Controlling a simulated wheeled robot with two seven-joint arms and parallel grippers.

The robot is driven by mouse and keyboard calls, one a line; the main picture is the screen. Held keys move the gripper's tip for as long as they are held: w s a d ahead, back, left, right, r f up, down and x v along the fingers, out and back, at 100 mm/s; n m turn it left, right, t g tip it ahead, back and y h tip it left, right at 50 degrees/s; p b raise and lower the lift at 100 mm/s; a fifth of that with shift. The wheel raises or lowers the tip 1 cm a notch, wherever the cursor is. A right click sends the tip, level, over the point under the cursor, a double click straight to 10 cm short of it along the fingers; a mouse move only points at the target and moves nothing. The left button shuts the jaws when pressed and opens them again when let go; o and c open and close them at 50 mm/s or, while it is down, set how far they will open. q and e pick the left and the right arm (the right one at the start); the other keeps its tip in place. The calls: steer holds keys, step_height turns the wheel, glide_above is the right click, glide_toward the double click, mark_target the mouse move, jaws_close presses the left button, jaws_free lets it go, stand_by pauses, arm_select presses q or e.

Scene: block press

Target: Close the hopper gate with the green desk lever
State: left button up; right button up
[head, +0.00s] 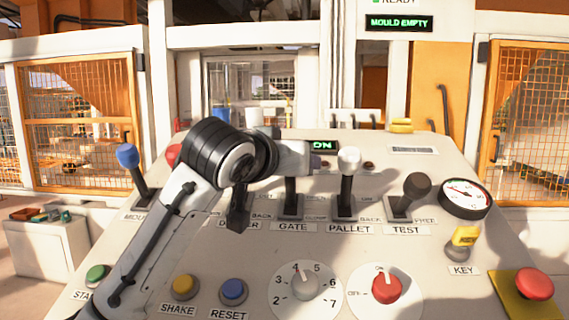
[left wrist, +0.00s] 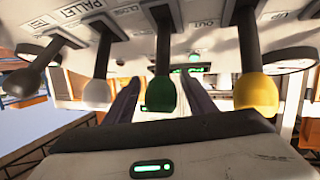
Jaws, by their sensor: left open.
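The green lever's knob (left wrist: 161,95) shows in the left wrist view, which sees the desk upside down. It sits between the two dark fingers of my left gripper (left wrist: 165,100), which is open, with no clear contact visible. In the head view my left gripper (head: 312,158) is over the GATE lever and hides its green knob. Only that lever's dark shaft (head: 290,193) shows, roughly upright, above the GATE label (head: 293,227). The hopper gate itself cannot be made out. My right gripper is not in view.
The white-knobbed PALLET lever (head: 349,160) stands close right of the gripper; the black TEST lever (head: 416,186) is beyond. The yellow-knobbed lever (left wrist: 256,95) is on the other side. A blue-knobbed lever (head: 128,156) stands left. Buttons and dials fill the desk front; a display reads MOULD EMPTY (head: 399,23).

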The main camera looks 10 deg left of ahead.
arm_select(q)
steer(key=b+v, duration=0.1)
steer(key=v, duration=0.7)
steer(key=shift+s+a+b, duration=0.2)
steer(key=shift+s+b, duration=0.1)
steer(key=shift+s, duration=0.05)
steer(key=shift+r, duration=0.1)
